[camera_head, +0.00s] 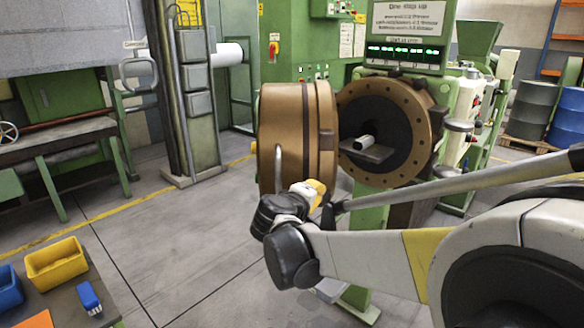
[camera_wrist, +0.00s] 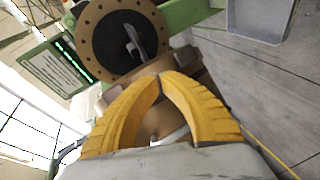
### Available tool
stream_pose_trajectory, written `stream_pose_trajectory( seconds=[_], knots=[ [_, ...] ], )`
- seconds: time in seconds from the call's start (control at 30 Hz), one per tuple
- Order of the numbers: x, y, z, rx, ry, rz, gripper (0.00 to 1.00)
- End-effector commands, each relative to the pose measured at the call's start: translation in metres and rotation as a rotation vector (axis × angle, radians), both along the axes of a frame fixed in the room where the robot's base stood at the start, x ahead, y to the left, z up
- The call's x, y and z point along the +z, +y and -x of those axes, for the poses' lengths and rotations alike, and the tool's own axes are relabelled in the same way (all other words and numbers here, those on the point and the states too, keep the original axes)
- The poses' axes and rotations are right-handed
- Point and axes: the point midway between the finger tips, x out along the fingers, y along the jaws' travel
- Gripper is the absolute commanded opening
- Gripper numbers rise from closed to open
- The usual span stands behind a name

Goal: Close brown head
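The brown head (camera_head: 290,135) stands swung open to the left of the extruder's round brown flange (camera_head: 422,118). A pale curved handle (camera_head: 279,165) is on its near side. In the wrist view the flange (camera_wrist: 90,22) shows at the top, and part of the brown head (camera_wrist: 160,118) shows between my yellow fingers. My gripper (camera_head: 318,188) is at the lower edge of the head, close to the handle. In the wrist view the fingertips of my gripper (camera_wrist: 162,77) meet. A pale bar, likely the handle (camera_wrist: 172,136), shows behind the finger gap; I cannot tell whether it is gripped.
The green extruder with a lit panel (camera_head: 403,54) stands behind. A workbench (camera_head: 60,135) is at the left, and a yellow bin (camera_head: 56,264) is at lower left. The floor left of the head is clear.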

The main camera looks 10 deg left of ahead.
Motion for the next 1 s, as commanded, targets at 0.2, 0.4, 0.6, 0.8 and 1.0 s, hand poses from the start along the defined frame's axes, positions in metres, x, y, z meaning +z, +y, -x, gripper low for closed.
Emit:
stream_pose_trajectory(
  seconds=[0.2,0.4,0.6,0.8,1.0],
  knots=[
    [-0.004,0.140,-0.008,0.162,-0.181,0.203,0.00],
    [-0.013,0.196,0.002,0.224,-0.268,0.285,0.00],
    [-0.016,0.200,-0.011,0.226,-0.278,0.295,0.00],
    [-0.017,0.197,-0.050,0.226,-0.277,0.294,0.00],
    [-0.017,0.195,-0.093,0.225,-0.276,0.294,0.00]
  ],
)
